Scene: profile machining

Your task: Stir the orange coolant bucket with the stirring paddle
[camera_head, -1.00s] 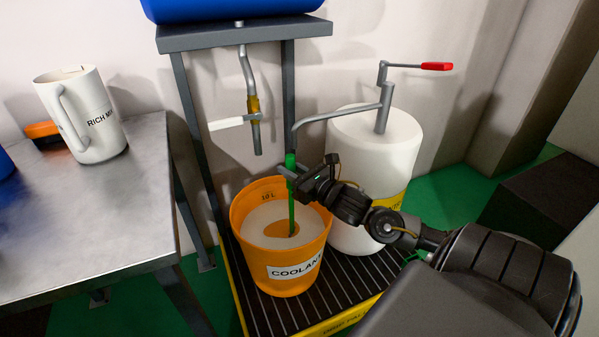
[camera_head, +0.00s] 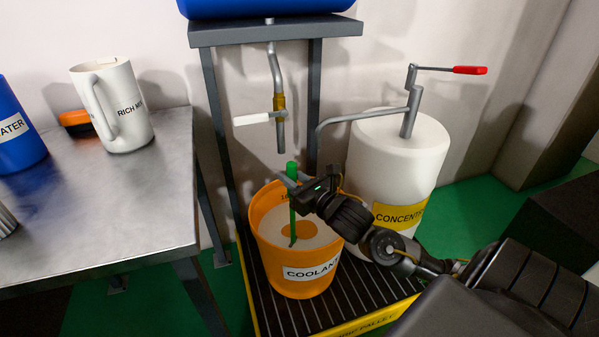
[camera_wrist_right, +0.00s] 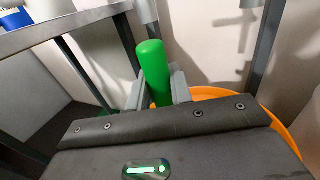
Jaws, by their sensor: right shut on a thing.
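The orange coolant bucket (camera_head: 299,277) stands on the grated pallet, with pale liquid and an orange patch inside. The green stirring paddle (camera_head: 293,222) stands in the bucket nearly upright, its lower end in the liquid. My right gripper (camera_head: 295,190) is above the bucket's rim and shut on the paddle's handle near its top. In the right wrist view the green handle (camera_wrist_right: 155,70) sits between the two grey fingers, and the bucket's orange rim (camera_wrist_right: 290,135) shows at the right. My left gripper is not in view.
A white concentrate drum (camera_head: 385,165) with a crank pump stands right behind the bucket. A tap with a white lever (camera_head: 264,119) hangs above the bucket. A metal table (camera_head: 110,205) at the left bears a white jug (camera_head: 125,110) and a blue water container (camera_head: 18,135).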

